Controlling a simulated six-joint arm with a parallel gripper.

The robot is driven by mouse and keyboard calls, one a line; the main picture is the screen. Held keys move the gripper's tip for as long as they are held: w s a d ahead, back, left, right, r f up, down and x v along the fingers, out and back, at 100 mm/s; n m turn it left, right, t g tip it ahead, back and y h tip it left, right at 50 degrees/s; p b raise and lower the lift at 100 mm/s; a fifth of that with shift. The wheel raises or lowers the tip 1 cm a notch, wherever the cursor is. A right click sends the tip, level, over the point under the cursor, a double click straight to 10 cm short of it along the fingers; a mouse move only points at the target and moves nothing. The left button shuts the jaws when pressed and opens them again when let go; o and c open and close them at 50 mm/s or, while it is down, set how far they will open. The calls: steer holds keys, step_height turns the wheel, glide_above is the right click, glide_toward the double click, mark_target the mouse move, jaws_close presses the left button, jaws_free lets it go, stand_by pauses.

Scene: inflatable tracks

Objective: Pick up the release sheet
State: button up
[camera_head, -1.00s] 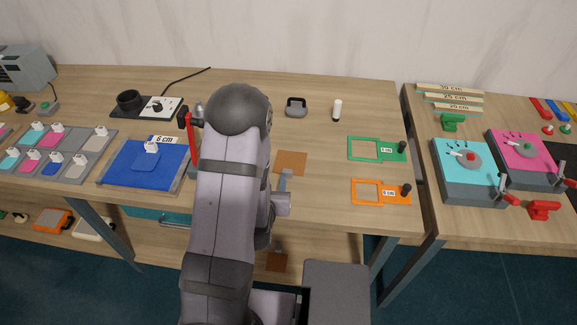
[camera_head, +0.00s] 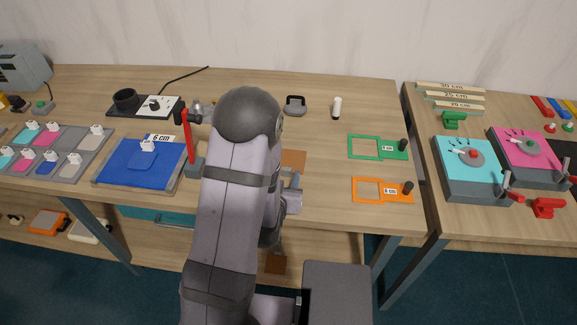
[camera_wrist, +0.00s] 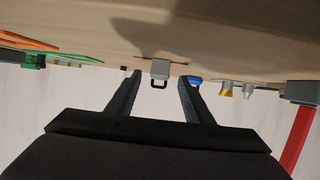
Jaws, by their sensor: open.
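A flat brown square, which looks like the release sheet (camera_head: 294,160), lies on the middle of the table in the head view. My arm hides its left part. In the wrist view, which is upside down, only a thin brown edge (camera_wrist: 178,63) shows beside a grey block with a black loop (camera_wrist: 160,70). My gripper (camera_wrist: 159,80) is open, with that block in sight between its fingers and nothing visibly held. In the head view the fingers are mostly hidden by my arm, close to the sheet's near side. I cannot tell the exact gap.
Green (camera_head: 364,147) and orange (camera_head: 369,189) frames lie to the right. A red post (camera_head: 186,130) and a blue pad (camera_head: 140,166) stand to the left. A white cylinder (camera_head: 337,107) stands behind. Another brown square (camera_head: 275,264) is on the lower shelf.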

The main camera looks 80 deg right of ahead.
mark_target(287, 168)
steer(key=shift+p+x, duration=0.95)
steer(key=shift+x, duration=0.95)
steer(key=shift+s+d+f, duration=0.15)
steer(key=shift+d, duration=0.55)
steer(key=c, duration=1.1)
